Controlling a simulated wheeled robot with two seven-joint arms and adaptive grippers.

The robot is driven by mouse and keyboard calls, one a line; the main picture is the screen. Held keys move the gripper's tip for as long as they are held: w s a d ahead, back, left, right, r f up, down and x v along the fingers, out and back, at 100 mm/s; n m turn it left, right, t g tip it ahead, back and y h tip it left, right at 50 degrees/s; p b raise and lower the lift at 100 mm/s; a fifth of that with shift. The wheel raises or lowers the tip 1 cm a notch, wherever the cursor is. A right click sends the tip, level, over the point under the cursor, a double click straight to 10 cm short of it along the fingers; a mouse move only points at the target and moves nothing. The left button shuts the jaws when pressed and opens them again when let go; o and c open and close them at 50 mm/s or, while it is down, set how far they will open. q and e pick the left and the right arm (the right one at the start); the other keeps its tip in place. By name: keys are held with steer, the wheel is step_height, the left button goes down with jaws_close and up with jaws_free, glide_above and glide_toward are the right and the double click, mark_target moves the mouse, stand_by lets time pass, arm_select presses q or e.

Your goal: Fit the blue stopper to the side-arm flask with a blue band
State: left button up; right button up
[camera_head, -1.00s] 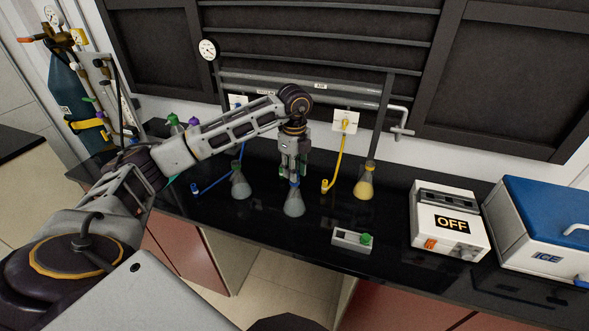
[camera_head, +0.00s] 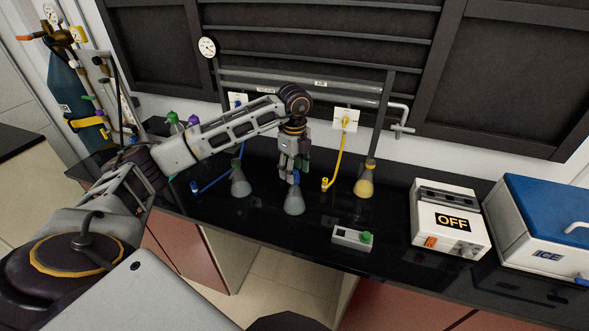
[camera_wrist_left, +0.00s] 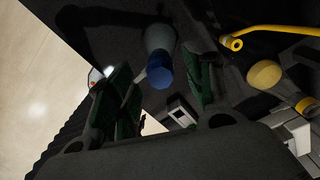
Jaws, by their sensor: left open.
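A clear flask (camera_head: 294,204) stands upright on the black bench, below my left gripper. The blue stopper (camera_head: 295,178) is at the top of its neck, and no gap between them shows. In the left wrist view the blue stopper (camera_wrist_left: 159,73) is in line with the pale flask (camera_wrist_left: 160,38). My left gripper (camera_head: 294,173) points down from above. Its green-padded fingers (camera_wrist_left: 157,66) are spread, one on each side of the stopper, with visible room around it. The blue band and side arm cannot be made out. My right gripper is not in view.
A grey flask (camera_head: 240,184) stands to the left and a yellow flask (camera_head: 365,182) to the right. A yellow hose (camera_head: 338,164) and a blue hose (camera_head: 215,181) lie behind.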

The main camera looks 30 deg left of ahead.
mark_target(295, 172)
arm_select(q)
steer(key=shift+r, duration=0.1)
step_height(295, 172, up, 12)
stand_by(0.8)
steer(key=shift+f, duration=0.2)
stand_by(0.9)
